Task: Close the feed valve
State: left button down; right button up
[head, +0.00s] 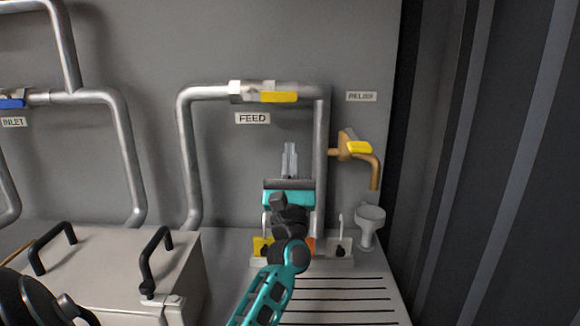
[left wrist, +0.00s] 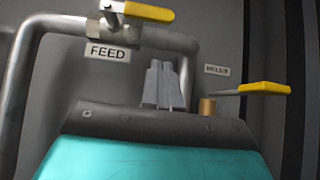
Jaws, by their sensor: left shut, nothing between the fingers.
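The feed valve has a yellow lever handle (head: 278,97) and a pale metal body (head: 245,90) on the horizontal top of a grey pipe loop. The lever lies along the pipe, pointing right. A FEED label (head: 253,118) is on the wall below. My left gripper (head: 290,148) points up, below and slightly right of the lever, apart from it. Its grey fingers are together and empty. My right gripper is not in view.
Right of the loop is a brass relief pipe with a yellow lever (head: 359,147) above a white cup-like drain (head: 369,222). A blue-handled inlet valve (head: 12,103) is far left. A pale box with black handles (head: 100,270) stands front left. A dark ribbed wall bounds the right.

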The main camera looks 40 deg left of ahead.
aim_at(270, 97)
pick_arm(q)
notch_tip(270, 97, up, 7)
jog(key=w+a+p, duration=0.1)
jog(key=w+p, duration=0.1)
jog(key=shift+w+a, duration=0.15)
jog(key=shift+a, duration=0.25)
jog(key=shift+f, duration=0.1)
